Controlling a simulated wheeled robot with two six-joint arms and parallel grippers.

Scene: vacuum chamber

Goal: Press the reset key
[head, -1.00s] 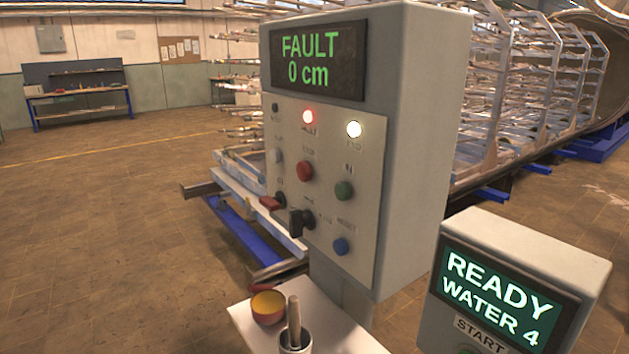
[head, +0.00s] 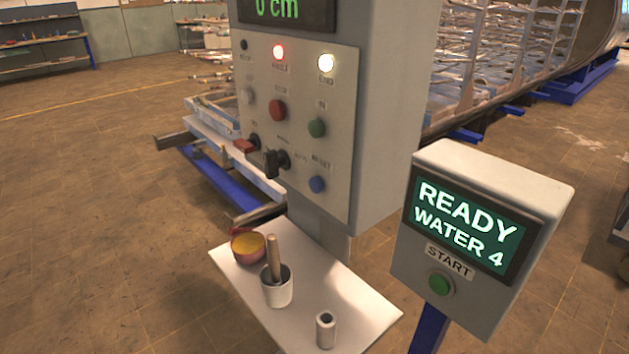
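The blue round reset key (head: 317,184) sits at the lower right of the grey control panel (head: 335,120), under a label that reads RESET. Above it is a green button (head: 317,127), and to the upper left a red button (head: 278,110). A black selector switch (head: 276,162) and a red switch (head: 246,145) are to its left. A red lamp (head: 278,52) and a white lamp (head: 326,62) are lit at the top. The display (head: 285,10) is cut off by the frame's top edge and reads 0 cm. Neither of my grippers is in view.
A white shelf (head: 345,290) below the panel holds an orange-yellow bowl (head: 247,246), a white pot (head: 277,292) with a wooden handle, and a small white cylinder (head: 326,330). A second box (head: 480,240) at right reads READY WATER 4, with a green START button (head: 440,283).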

